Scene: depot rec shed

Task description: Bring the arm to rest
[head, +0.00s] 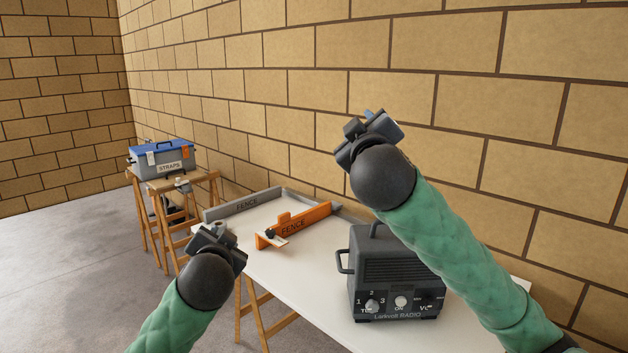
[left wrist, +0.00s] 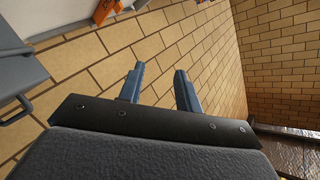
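My left gripper (head: 213,233) is at the lower left in the head view, in front of the table's left end. In the left wrist view its two blue fingers (left wrist: 159,80) stand apart with nothing between them, only block wall behind. My right gripper (head: 370,124) is raised in the middle of the head view, pointing up and away above the radio, against the wall. Its fingers are mostly hidden behind the dark wrist, so I cannot see their gap. I see nothing held in it.
The white table (head: 315,291) bears a black radio (head: 395,279), an orange fence piece (head: 298,224) and a grey fence piece (head: 243,204). A blue-lidded straps box (head: 162,158) stands on trestles at the back left. Floor (head: 70,265) is open at left; a block wall (head: 300,55) rises behind.

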